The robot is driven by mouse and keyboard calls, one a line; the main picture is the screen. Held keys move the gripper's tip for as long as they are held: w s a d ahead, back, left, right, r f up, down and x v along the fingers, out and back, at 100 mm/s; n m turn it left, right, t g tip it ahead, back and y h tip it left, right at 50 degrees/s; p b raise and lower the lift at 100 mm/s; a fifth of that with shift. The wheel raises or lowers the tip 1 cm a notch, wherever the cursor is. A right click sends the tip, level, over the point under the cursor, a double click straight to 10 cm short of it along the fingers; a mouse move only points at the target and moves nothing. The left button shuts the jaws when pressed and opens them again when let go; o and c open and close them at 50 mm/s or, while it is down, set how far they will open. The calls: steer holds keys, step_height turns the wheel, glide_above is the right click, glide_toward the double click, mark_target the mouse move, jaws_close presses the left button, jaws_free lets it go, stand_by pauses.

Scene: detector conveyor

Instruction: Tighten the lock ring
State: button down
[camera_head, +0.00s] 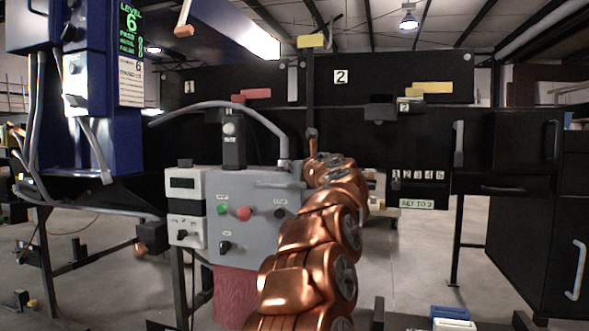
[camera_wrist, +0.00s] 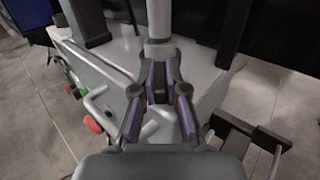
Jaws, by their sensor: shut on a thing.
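The lock ring appears to be the pale grey collar (camera_wrist: 159,48) at the base of a grey pipe (camera_wrist: 159,18) on top of the grey control box (camera_head: 258,190). In the wrist view my gripper (camera_wrist: 160,66) has its purple-sided fingers closed on either side of this collar, at the box's top. The fingertips partly cover the collar's lower part. In the head view the grey hose (camera_head: 240,108) curves down to the box's top right, where its end fitting (camera_head: 284,164) stands upright. My copper arm hides most of the gripper there. Thread and tightness cannot be seen.
The box front carries a red button (camera_head: 243,214), a green button (camera_head: 222,209) and dark knobs. A black upright part (camera_head: 233,140) stands on its top left. A white meter unit (camera_head: 187,207) is beside it. Black panels rise behind; grey floor is open at right.

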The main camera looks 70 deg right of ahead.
steer(key=shift+s+d+n+t+y, duration=0.2)
steer(key=shift+n+t+y, duration=0.3)
steer(key=shift+y, duration=0.1)
steer(key=c, duration=1.2)
jaws_free()
steer(key=v, duration=1.2)
